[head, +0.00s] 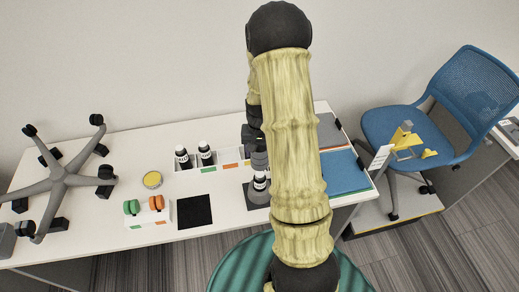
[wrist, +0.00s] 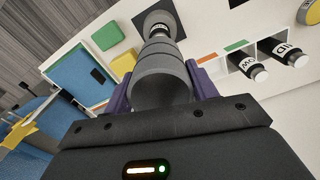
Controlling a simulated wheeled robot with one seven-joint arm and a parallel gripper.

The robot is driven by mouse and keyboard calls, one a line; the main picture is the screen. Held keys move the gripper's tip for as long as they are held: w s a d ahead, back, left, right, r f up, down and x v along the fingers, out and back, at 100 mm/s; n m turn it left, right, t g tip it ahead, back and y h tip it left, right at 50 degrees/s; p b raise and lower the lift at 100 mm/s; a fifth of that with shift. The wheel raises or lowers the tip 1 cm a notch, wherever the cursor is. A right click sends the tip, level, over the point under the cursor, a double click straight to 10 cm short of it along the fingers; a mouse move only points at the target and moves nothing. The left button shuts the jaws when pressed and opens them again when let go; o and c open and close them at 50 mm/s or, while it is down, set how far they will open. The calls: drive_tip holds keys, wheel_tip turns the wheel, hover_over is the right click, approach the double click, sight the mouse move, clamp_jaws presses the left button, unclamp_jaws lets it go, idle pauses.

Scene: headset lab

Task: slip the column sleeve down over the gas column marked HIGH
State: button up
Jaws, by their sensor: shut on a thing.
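My gripper (wrist: 160,84), with purple fingers, is shut on the grey ribbed column sleeve (wrist: 161,62). A black gas column with a white label (wrist: 158,27) stands on a dark square base beyond the sleeve's far end. In the head view the sleeve (head: 259,160) is directly above this labelled column (head: 260,183), roughly in line with it. I cannot tell whether the sleeve's lower end touches or surrounds the column's top. Its label is too small to read. Two other black columns stand in the rack, labelled LOW (wrist: 247,66) and apparently MID (wrist: 288,52). My arm hides part of the table.
A white rack (head: 228,155) with coloured tags runs behind the column. A black mat (head: 194,211), a block with green and orange casters (head: 149,222), a yellow tin (head: 152,180) and a star base (head: 62,180) lie left. A blue mat (head: 343,172) is right.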

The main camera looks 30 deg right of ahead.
drive_tip(key=b, duration=0.4)
hover_over(260, 174)
drive_tip(key=shift+f, duration=2.7)
drive_tip(key=shift+f+b, duration=3.4)
drive_tip(key=shift+f, duration=1.65)
drive_tip(key=o, duration=1.1)
drive_tip(key=shift+a, duration=0.1)
drive_tip(key=shift+c, duration=0.2)
drive_tip(key=shift+r, duration=0.1)
